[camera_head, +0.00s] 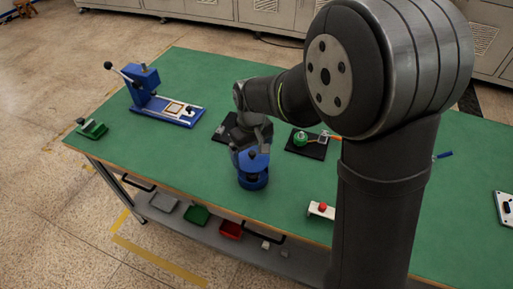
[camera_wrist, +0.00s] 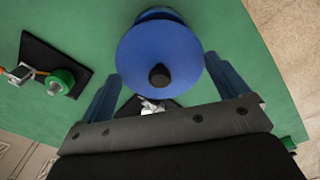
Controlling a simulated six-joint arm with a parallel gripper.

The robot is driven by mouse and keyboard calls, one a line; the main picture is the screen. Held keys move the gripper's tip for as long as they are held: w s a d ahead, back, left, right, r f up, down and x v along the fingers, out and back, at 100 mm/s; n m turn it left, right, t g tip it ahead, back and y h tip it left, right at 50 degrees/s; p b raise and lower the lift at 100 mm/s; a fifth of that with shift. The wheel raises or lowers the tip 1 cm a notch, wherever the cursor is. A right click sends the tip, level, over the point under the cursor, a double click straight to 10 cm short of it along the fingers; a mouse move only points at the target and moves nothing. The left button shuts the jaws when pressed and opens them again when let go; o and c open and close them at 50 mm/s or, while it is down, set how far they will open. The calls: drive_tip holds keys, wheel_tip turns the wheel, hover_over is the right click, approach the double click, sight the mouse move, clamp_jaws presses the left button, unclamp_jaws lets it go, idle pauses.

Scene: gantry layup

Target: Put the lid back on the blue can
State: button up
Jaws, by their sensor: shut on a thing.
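The blue lid (camera_wrist: 160,45) with a black knob (camera_wrist: 159,75) is between the two blue fingers of my gripper (camera_wrist: 163,88) in the wrist view. My gripper is shut on the lid. The blue can (camera_head: 253,183) stands on the green table directly below the lid in the head view. A strip of the can (camera_wrist: 160,13) shows past the far edge of the lid in the wrist view; the lid hides the rest. Whether the lid touches the can rim cannot be told.
A blue lever press (camera_head: 145,85) stands at the back left of the green table (camera_head: 200,170). A black pad with a green round part (camera_head: 300,138) lies right of the can. A white block with a red button (camera_head: 322,209) sits near the front edge.

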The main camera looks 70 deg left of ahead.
drive_tip(key=shift+f, duration=2.4)
drive_tip(key=shift+f, duration=0.15)
drive_tip(key=o, duration=0.7)
drive_tip(key=shift+c, duration=0.2)
drive_tip(key=shift+r, duration=3.5)
drive_tip(key=shift+c, duration=0.2)
clamp_jaws()
